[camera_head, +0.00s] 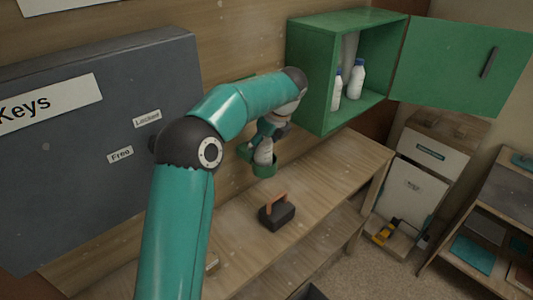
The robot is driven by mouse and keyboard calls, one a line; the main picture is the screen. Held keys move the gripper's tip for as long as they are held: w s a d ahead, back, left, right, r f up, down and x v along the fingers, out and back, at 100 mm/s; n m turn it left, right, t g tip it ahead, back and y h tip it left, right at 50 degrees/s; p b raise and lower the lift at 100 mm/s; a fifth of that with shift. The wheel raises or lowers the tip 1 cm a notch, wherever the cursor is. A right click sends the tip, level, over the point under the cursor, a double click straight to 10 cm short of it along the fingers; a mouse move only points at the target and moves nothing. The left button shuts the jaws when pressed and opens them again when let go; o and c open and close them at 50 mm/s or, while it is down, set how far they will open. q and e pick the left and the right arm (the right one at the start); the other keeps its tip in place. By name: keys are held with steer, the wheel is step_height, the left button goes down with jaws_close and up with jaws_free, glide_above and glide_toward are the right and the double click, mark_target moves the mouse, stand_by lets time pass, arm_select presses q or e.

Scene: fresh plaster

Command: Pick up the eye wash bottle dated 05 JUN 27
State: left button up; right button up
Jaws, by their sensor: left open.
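Two white eye wash bottles with blue caps stand in the open green cabinet (312,84) at the upper middle. A whitish, bottle-like shape (263,153) sits in a green cup holder (264,171) by the wall. My left gripper (268,135) is open beside the top of this shape, partly hidden by my wrist. I cannot tell whether they touch. My right gripper is out of view.
The green cabinet door (462,65) swings wide to the right. A black box with an orange handle (277,213) stands on the wooden bench (325,186). A large grey key cabinet (90,185) fills the left. The bench is clear right of the box.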

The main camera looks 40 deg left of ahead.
arm_select(q)
steer(key=shift+a+f, duration=0.15)
steer(key=shift+f, duration=0.2)
steer(key=c, duration=1.5)
steer(key=shift+o, duration=0.2)
steer(key=shift+r, duration=0.15)
